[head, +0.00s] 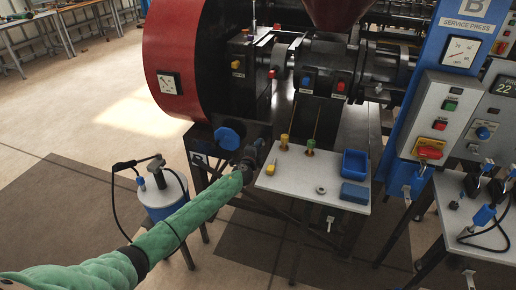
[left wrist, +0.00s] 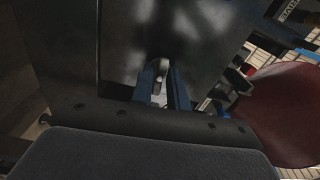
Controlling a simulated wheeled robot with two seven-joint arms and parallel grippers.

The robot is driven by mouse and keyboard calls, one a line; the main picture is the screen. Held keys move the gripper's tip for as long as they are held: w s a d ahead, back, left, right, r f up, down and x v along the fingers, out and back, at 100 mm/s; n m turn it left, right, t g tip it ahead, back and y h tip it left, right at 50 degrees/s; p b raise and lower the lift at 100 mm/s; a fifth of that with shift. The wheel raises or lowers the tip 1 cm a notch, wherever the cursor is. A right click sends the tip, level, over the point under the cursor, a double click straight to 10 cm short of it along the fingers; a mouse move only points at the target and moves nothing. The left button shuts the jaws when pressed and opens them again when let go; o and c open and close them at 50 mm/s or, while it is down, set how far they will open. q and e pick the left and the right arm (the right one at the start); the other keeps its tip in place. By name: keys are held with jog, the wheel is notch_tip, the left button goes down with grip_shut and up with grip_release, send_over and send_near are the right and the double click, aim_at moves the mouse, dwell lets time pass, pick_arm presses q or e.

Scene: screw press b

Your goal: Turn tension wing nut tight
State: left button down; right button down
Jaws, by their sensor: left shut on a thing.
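My left gripper (head: 252,160) is at the dark machine frame, just right of a blue knob (head: 229,138) and at the left edge of the small grey shelf. In the left wrist view its two blue fingers (left wrist: 163,88) are shut on a small light-grey metal part (left wrist: 163,65), which looks like the tension wing nut. The fingers hide most of it, so I cannot tell its angle or how tight it is. A dark flat panel stands right behind it. My right gripper is not in view.
The shelf (head: 262,182) beside my gripper carries a blue tray (head: 355,162), a blue block (head: 354,192), a ring (head: 321,190) and small knobs. A blue-sided canister (head: 165,195) stands left of my arm. The red wheel guard (head: 180,60) rises above.

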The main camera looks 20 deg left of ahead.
pick_arm(q)
jog(key=m, duration=0.5)
jog(key=m+p, duration=0.1)
jog(key=m, duration=0.4)
jog(key=shift+s+d+f+m, duration=0.1)
jog(key=shift+d+m, duration=0.05)
jog(key=shift+m, duration=0.25)
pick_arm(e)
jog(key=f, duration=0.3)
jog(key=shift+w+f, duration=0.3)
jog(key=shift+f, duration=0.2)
pick_arm(q)
jog(key=c, duration=1.5)
grip_release()
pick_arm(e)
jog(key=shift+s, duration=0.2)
